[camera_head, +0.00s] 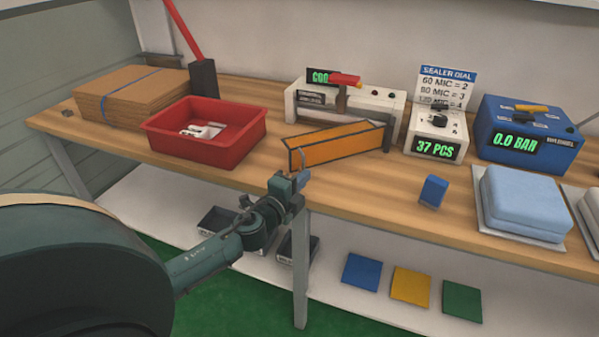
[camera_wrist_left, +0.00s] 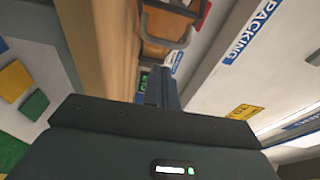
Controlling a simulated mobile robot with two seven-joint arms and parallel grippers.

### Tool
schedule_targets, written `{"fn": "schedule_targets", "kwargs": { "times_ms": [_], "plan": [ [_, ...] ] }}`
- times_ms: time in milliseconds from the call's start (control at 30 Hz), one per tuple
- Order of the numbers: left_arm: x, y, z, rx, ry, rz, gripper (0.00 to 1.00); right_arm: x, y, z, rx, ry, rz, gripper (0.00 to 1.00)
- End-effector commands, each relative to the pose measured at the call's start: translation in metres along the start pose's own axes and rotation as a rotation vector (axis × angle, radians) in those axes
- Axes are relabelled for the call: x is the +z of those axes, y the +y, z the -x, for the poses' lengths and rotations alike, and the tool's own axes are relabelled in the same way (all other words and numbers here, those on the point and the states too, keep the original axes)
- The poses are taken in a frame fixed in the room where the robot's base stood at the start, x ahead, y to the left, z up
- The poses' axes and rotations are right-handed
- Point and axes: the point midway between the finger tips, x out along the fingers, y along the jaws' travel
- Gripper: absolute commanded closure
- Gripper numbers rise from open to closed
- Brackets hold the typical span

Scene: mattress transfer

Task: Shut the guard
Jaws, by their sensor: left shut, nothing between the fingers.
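The guard (camera_head: 337,147) is an orange panel with a dark frame, hinged out in front of the white sealer (camera_head: 378,103). It lies tilted forward low over the bench. In the left wrist view the guard (camera_wrist_left: 158,22) shows at the top with a grey bar handle (camera_wrist_left: 180,44). My left gripper (camera_head: 300,179) is at the bench's front edge, just below the guard's near left corner. Its fingers (camera_wrist_left: 164,88) are shut and empty, pointing toward the handle. I cannot tell if they touch it. My right gripper is not in view.
A red tray (camera_head: 157,140) stands left of the guard on the wooden bench (camera_head: 385,200). A blue block (camera_head: 433,191) lies to the right, near the front edge. A counter box (camera_head: 437,127), a blue gauge box (camera_head: 527,130) and a folded blue pad (camera_head: 522,197) are farther right.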

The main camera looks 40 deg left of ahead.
Motion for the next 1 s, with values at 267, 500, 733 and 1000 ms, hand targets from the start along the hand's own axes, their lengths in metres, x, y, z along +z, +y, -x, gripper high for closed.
{"fn": "schedule_targets", "kwargs": {
  "times_ms": [267, 500, 733, 1000],
  "plan": [
    [0.017, 0.0, -0.016, -0.001, 0.0, 0.001, 1.0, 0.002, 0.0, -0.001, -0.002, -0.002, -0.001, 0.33],
    [0.017, 0.0, -0.016, 0.0, 0.001, 0.001, 1.0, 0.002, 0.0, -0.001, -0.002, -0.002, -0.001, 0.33],
    [0.027, 0.001, -0.021, 0.0, 0.0, -0.002, 1.0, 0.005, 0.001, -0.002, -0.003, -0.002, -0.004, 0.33],
    [0.057, -0.001, -0.036, -0.001, 0.0, 0.001, 1.0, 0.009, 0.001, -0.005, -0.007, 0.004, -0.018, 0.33]
  ]
}}
